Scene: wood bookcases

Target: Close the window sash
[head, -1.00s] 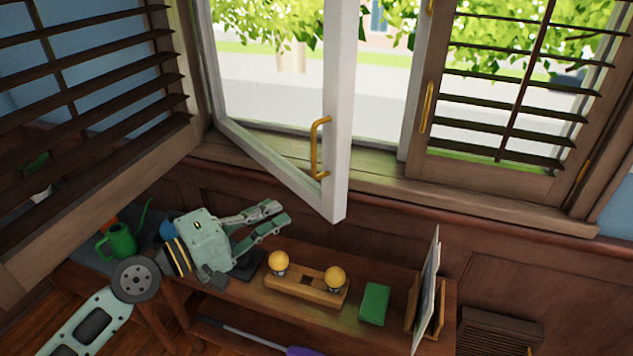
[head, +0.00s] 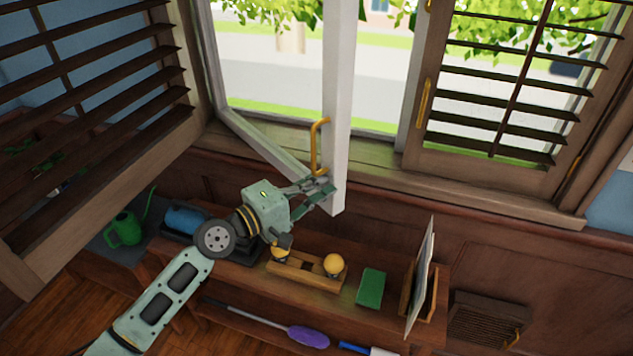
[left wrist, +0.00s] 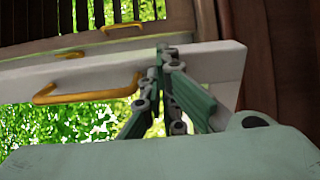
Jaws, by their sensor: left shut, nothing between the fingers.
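The white window sash (head: 338,110) stands swung open into the room in the head view, its lower corner over the bookcase. A brass handle (head: 316,147) is fixed on its frame; it also shows in the left wrist view (left wrist: 85,95). My left gripper (head: 328,187) is shut and empty, its fingertips at the sash's lower part just below the handle. In the left wrist view the fingers (left wrist: 168,60) overlap the white sash frame (left wrist: 215,65); whether they touch it I cannot tell. My right gripper is not in view.
A slatted shutter (head: 90,110) hangs open at left, another (head: 500,100) at right. On the low bookcase (head: 335,298) are a green watering can (head: 124,229), a wooden stand with yellow knobs (head: 300,270), a green book (head: 371,288) and upright frames (head: 420,278).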

